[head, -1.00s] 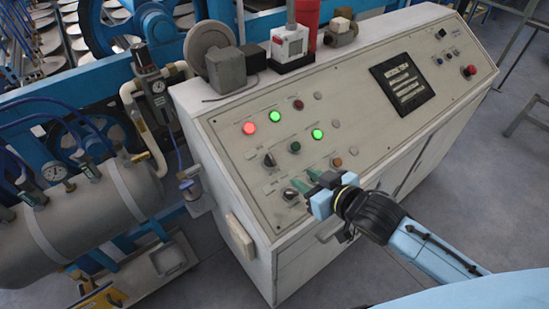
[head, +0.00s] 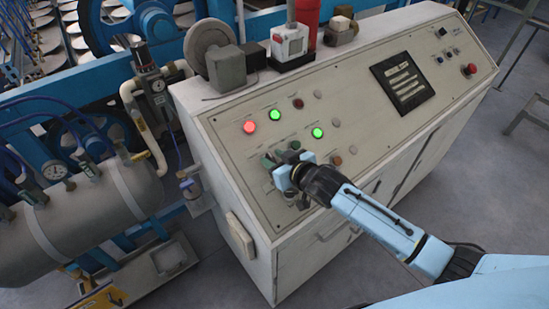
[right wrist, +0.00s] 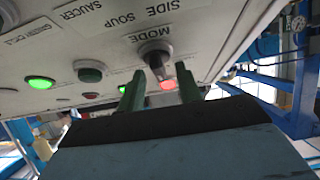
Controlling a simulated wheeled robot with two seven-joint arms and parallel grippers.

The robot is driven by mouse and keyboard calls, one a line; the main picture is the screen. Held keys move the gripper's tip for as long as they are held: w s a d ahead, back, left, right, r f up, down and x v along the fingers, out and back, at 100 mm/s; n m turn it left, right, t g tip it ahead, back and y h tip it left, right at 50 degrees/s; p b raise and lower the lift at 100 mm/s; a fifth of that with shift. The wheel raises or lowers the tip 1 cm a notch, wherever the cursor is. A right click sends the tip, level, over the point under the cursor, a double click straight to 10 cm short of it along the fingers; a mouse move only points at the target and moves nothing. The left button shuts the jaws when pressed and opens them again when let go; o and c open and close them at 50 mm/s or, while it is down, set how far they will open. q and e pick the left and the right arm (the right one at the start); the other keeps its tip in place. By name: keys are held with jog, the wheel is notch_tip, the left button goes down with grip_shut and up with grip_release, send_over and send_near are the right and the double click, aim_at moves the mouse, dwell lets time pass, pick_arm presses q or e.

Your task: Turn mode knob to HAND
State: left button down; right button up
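The mode knob (right wrist: 155,58) is a dark selector knob under an upside-down MODE label in the right wrist view. Its handle stands out toward my gripper, but its position markings are not readable. My right gripper (right wrist: 160,88) has two green fingers, open and apart, with the knob showing between and just beyond their tips. Contact with the knob cannot be told. In the head view my right gripper (head: 274,161) is over the panel's left part and largely covers the mode knob. My left gripper is not in view.
The sloped control panel (head: 229,143) carries a lit red lamp (head: 249,127), lit green lamps (head: 275,115), and a dark green button (right wrist: 89,72) beside the mode knob. A touchscreen (head: 403,83) and red button (head: 470,69) are farther right. A tank (head: 75,220) stands left.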

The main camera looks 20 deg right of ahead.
jog(key=shift+w, duration=0.15)
grip_shut()
